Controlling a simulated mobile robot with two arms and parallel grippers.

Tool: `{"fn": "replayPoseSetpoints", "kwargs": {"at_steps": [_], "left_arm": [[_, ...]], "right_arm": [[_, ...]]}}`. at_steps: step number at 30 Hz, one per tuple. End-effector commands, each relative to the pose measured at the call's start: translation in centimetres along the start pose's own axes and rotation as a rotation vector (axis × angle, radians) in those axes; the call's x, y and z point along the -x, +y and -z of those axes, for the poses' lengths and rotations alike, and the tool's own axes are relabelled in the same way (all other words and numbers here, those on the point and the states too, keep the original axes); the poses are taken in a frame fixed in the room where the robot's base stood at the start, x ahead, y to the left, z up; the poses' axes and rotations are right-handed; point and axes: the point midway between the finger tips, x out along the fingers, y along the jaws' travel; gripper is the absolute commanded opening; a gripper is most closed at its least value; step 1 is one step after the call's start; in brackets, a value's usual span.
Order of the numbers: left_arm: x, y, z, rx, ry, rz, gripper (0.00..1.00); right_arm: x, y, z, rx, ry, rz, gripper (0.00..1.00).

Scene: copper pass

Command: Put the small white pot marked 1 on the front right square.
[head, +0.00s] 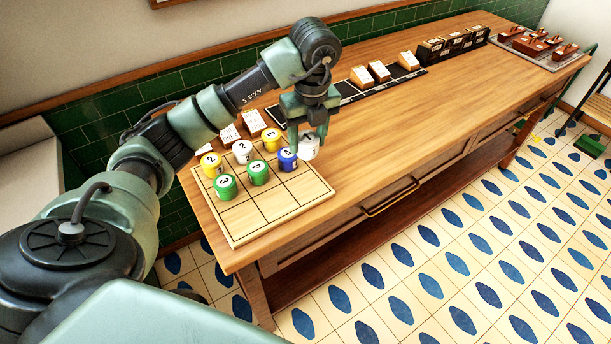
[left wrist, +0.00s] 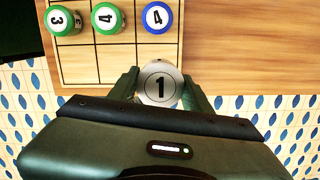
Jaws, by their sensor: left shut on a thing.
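The small white pot marked 1 (head: 309,149) is between the fingers of my left gripper (head: 306,140), which is shut on it. In the left wrist view the white pot (left wrist: 160,84) shows its number face-on between the fingers (left wrist: 162,82), overlapping the front right part of the board. Its height above the board is hard to tell. The wooden board (head: 243,218) has a grid of squares. Its front row shows no pots; the front right square (left wrist: 150,55) shows bare wood in the wrist view. My right gripper is not in view.
Green 3 (head: 225,187), green 4 (head: 258,173) and blue 4 (head: 287,160) stand in the middle row. Yellow 2 (head: 211,165), white 2 (head: 243,152) and yellow 3 (head: 271,139) stand behind. The counter (head: 400,150) right of the board is clear.

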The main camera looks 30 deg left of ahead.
Motion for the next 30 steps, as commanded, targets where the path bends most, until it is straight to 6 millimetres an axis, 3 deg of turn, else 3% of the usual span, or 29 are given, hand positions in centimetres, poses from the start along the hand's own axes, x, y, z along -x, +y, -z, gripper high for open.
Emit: {"fn": "replayPoseSetpoints", "kwargs": {"at_steps": [3,9,13,21,30], "left_arm": [[-3.4,0.1,0.6,0.000,0.006,-0.004,0.03],[-6.6,0.1,0.8,0.001,0.000,-0.002,0.03],[-7.6,0.0,0.9,0.001,0.001,0.000,0.03],[-11.2,0.0,1.4,0.000,0.000,-0.001,0.03],[-11.7,0.0,1.4,0.000,-0.001,0.001,0.03]], "right_arm": [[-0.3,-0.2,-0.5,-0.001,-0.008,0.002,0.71],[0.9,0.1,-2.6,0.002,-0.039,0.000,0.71],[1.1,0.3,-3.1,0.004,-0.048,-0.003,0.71],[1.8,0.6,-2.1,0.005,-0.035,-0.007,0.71],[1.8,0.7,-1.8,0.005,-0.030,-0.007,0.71]]}}
